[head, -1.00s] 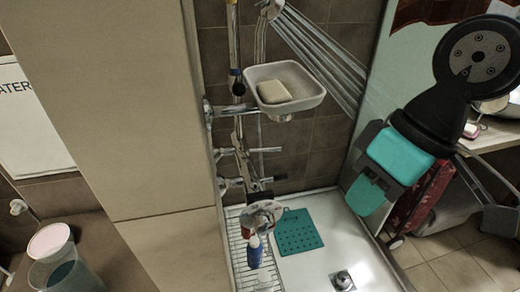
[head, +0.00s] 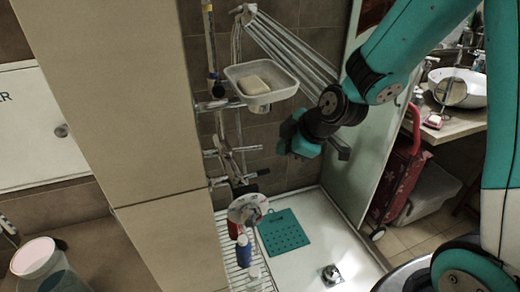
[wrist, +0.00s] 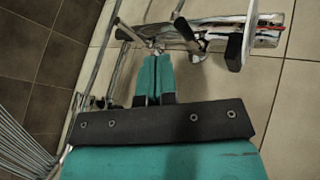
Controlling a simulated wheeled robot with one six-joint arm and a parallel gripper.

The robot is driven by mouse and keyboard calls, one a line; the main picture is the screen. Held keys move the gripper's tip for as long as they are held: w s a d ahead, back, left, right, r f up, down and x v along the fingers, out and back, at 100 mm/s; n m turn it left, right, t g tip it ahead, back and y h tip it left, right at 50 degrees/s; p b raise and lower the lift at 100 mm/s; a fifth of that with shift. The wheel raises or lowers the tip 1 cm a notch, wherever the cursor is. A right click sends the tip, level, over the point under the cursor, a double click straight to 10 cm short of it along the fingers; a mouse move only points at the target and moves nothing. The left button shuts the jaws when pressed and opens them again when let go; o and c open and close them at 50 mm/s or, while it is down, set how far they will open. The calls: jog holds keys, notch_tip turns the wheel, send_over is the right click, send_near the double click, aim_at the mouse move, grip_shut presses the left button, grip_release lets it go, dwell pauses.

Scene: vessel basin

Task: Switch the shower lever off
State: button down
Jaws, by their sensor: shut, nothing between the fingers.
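Chrome shower fittings with thin levers (head: 222,153) are on the tiled wall left of my gripper in the head view. In the wrist view, a chrome fitting with a lever (wrist: 187,32) lies beyond the fingertips, at the top. I cannot tell for sure which of these is the shower lever. Water streaks (head: 290,48) run from the shower head (head: 245,12). My gripper (wrist: 155,60) has its teal fingers together, with nothing between them. They point toward the chrome fitting and look apart from it. In the head view, my gripper (head: 306,147) is inside the shower.
A soap dish (head: 262,95) with soap juts out above the fittings. A round plate (head: 247,208) and bottles stand below, over a wire rack (head: 235,258). A tiled pillar (head: 140,120) borders the left. A teal mat (head: 283,231) lies on the white shower tray (head: 315,218).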

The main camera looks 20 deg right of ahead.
aim_at(243, 150)
jog(key=w+a+f+p, duration=0.3)
jog(key=w+f+p, duration=0.2)
jog(key=w, duration=0.5)
jog(key=shift+f+n, duration=0.4)
jog(key=shift+f, duration=0.5)
jog(key=shift+a, duration=0.15)
